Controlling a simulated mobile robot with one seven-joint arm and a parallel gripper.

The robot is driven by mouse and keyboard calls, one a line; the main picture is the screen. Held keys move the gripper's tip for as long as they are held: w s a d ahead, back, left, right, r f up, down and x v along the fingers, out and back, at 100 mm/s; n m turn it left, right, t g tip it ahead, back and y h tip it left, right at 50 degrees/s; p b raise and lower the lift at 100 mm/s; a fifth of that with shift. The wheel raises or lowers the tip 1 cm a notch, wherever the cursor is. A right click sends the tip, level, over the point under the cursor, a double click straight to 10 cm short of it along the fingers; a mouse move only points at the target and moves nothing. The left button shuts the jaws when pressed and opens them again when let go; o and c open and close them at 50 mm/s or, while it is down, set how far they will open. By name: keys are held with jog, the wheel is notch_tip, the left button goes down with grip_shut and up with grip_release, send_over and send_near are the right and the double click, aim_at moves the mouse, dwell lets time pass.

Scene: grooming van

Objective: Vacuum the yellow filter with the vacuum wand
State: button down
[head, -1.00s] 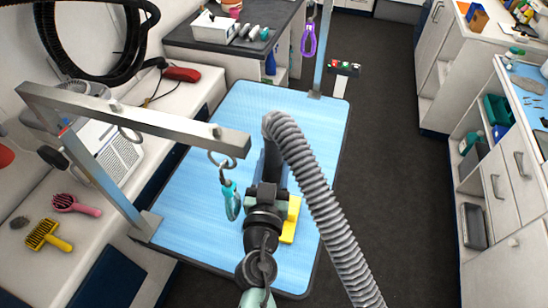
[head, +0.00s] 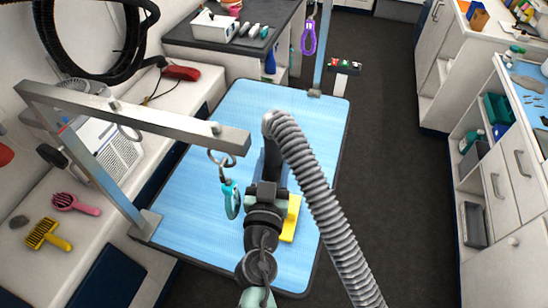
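The yellow filter (head: 291,220) lies on the blue table top, partly hidden by my arm, so only its right side shows. My gripper (head: 268,188) is over the table, just left of and above the filter in the picture. It appears shut on the vacuum wand (head: 271,160), a dark blue-grey piece beyond the gripper. A ribbed grey hose (head: 318,190) arches from the wand's far end and runs toward the lower right. My arm hides the fingertips and the wand's lower end, so I cannot tell whether the wand touches the filter.
The blue grooming table (head: 195,195) is mostly clear. A metal arm (head: 140,120) crosses above its left side, with a teal clip (head: 231,198) hanging close to my gripper. A left bench holds a yellow brush (head: 47,235) and a pink brush (head: 75,204). Dark floor is free at right.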

jog(key=shift+r, duration=0.1)
jog(key=shift+w+d+b, duration=0.2)
jog(key=shift+w+d, duration=0.05)
jog(key=shift+w, duration=0.85)
jog(key=shift+w+d+b, duration=0.2)
jog(key=shift+w, duration=0.9)
jog(key=shift+w+d+b, duration=0.25)
jog(key=shift+w+b, duration=0.1)
jog(key=shift+w, duration=0.75)
jog(key=shift+w+d+b, duration=0.25)
jog(key=shift+w+b, duration=0.05)
jog(key=shift+w, duration=0.8)
jog(key=shift+r, duration=0.15)
